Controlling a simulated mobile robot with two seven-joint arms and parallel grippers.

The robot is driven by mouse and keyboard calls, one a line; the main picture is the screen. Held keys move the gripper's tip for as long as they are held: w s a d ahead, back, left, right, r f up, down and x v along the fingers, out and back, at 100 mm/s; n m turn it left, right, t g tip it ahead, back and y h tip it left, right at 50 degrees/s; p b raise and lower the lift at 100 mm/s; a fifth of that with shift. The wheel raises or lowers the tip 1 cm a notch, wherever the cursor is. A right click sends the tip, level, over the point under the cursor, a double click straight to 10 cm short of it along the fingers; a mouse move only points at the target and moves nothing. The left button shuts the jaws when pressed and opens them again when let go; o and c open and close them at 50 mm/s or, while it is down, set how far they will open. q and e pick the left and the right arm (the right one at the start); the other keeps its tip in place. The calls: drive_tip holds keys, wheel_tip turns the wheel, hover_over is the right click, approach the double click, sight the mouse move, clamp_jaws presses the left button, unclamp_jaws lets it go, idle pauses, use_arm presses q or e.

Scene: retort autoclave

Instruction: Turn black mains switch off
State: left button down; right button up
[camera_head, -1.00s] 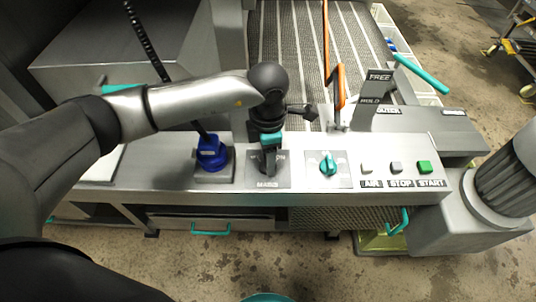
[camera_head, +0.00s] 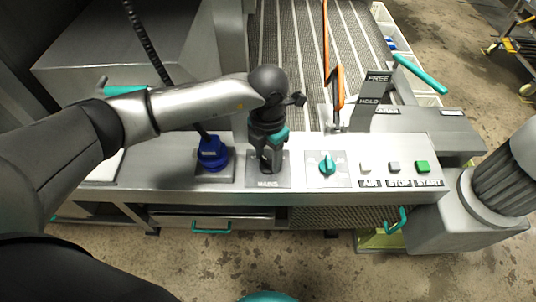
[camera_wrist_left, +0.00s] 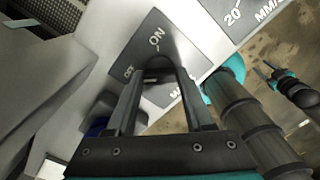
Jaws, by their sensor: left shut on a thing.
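The black mains switch (camera_wrist_left: 160,63) sits on a dark plate (camera_head: 282,181) labelled MAINS, on the front of the grey console. My left gripper (camera_head: 268,166) reaches down over it and is shut on it, hiding most of the switch in the head view. In the left wrist view, the two fingers (camera_wrist_left: 157,90) stand either side of the switch. The ON mark shows just beyond the fingertips, and the OFF mark shows to their left. A dark end with a teal band, apparently my right gripper (camera_wrist_left: 272,72), shows small at the right edge there.
A blue knob (camera_head: 212,152) with a tall dark rod stands left of the switch. A teal knob (camera_head: 327,165) is to the right, then white, grey and green (camera_head: 422,166) buttons. Behind them stand a FREE/HOLD sign (camera_head: 373,91) and an orange-handled lever (camera_head: 336,88).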

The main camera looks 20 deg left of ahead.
sight(268, 160)
idle(0.3)
use_arm(q)
drive_tip(key=shift+c, duration=1.4)
unclamp_jaws()
wheel_tip(268, 160, up, 15)
drive_tip(key=p, duration=0.1)
drive_tip(key=shift+r+p, duration=0.15)
drive_tip(key=shift+p, duration=0.25)
